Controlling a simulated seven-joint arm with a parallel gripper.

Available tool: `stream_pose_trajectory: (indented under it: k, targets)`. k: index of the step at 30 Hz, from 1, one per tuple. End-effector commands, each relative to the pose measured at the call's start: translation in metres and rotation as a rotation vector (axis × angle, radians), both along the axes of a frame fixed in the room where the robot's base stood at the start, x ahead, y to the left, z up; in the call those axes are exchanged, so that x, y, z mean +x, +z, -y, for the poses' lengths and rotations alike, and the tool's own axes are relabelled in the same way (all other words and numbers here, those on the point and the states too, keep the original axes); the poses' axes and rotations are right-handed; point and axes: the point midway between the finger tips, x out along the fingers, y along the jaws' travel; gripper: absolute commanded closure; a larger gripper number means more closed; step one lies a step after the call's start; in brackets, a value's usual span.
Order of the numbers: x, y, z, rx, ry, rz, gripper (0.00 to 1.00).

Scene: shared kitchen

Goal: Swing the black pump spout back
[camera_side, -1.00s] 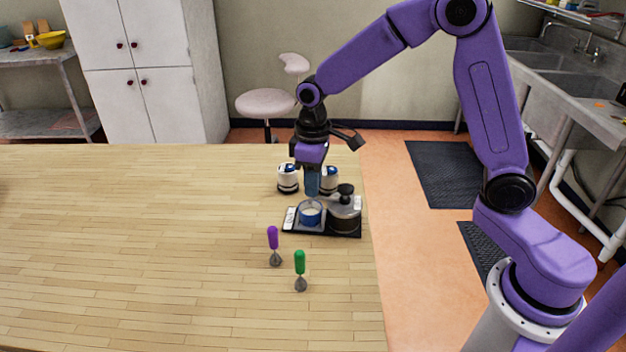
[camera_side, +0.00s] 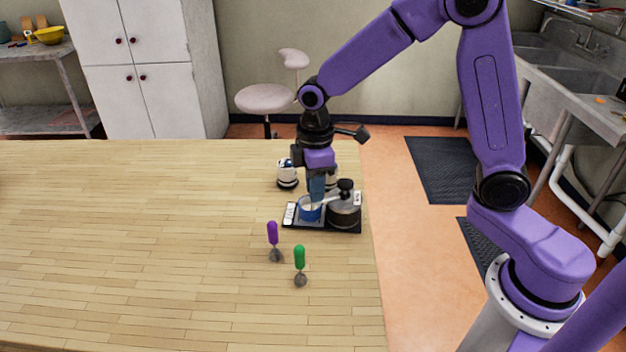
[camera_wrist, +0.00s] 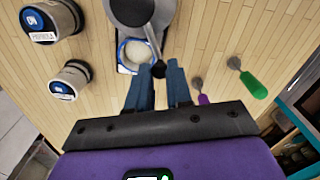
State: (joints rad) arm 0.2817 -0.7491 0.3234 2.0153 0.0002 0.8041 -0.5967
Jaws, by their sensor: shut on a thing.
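The pump jar (camera_side: 344,214) stands on the right of a black tray (camera_side: 322,229), with a grey lid and a black pump knob (camera_side: 346,185). In the wrist view its round lid (camera_wrist: 113,10) is at the top. A blue cup (camera_side: 309,213) with pale contents is beside it on the tray; it also shows in the wrist view (camera_wrist: 136,52). My gripper (camera_side: 317,194) points down over the cup, close to the pump. In the wrist view my blue fingers (camera_wrist: 160,78) are around the dark spout end (camera_wrist: 158,68).
The table's left side is clear.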

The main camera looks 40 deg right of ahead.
Motion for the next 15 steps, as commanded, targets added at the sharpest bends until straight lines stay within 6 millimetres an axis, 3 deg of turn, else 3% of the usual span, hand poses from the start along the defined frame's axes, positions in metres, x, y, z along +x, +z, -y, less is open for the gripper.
stream_pose_trajectory:
  k: [15]
  targets:
    - [-0.033,0.001,-0.005,0.001,0.484,0.005,1.0]
